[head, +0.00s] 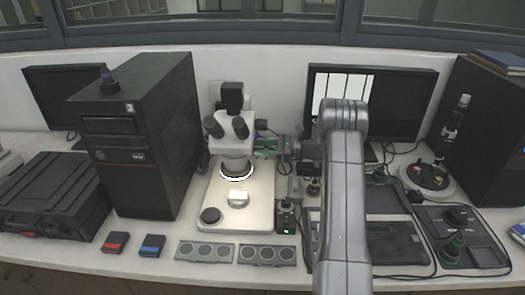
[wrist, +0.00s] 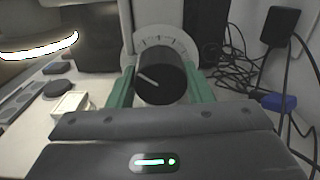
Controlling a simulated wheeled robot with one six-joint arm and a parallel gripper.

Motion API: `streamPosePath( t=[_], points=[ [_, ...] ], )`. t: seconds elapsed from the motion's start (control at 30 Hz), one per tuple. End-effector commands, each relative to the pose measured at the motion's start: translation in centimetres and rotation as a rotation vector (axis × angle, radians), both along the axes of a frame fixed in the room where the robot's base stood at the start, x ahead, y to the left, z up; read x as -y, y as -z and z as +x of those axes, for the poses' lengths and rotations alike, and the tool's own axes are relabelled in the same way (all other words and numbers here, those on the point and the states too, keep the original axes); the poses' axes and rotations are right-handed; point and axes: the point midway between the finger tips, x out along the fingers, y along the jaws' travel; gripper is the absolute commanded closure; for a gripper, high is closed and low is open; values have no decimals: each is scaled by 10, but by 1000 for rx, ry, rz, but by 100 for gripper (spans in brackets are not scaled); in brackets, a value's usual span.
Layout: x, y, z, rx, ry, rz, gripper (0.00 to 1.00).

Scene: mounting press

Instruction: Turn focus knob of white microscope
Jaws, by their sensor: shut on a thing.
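The white microscope (head: 231,135) stands on its pale base on the bench in the head view, left of my arm. Its dark eyepieces face forward and its ring light is lit. In the wrist view the focus knob (wrist: 160,78) is a black cylinder with a white pointer line, in front of a round white dial with tick marks. The pointer points to the upper left. My gripper (wrist: 161,90) has its green fingers on either side of the knob and is shut on it. In the head view my arm hides part of the area right of the microscope.
A black computer tower (head: 140,140) stands left of the microscope, with a black case (head: 50,195) beside it. A monitor (head: 412,100) is behind my arm. Loose cables (wrist: 232,65) and a blue plug (wrist: 279,102) lie right of the knob.

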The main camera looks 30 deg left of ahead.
Motion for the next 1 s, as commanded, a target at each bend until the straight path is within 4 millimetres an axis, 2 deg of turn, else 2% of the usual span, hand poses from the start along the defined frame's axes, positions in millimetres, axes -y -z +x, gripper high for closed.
streamPosePath(
  t=[0.13, 0.17, 0.27, 0.53, 0.67, 0.77, 1.0],
  points=[
    [0, -1, 1, -1, 2, 1, 77],
    [0, -1, 1, -1, 2, 1, 50],
    [0, -1, 1, -1, 2, 1, 32],
    [0, 0, 1, -1, 1, 0, 32],
    [8, 1, 5, 0, 3, 0, 32],
    [22, 2, 12, 0, 3, 0, 32],
    [72, 3, 38, 1, 5, 0, 32]
  ],
)
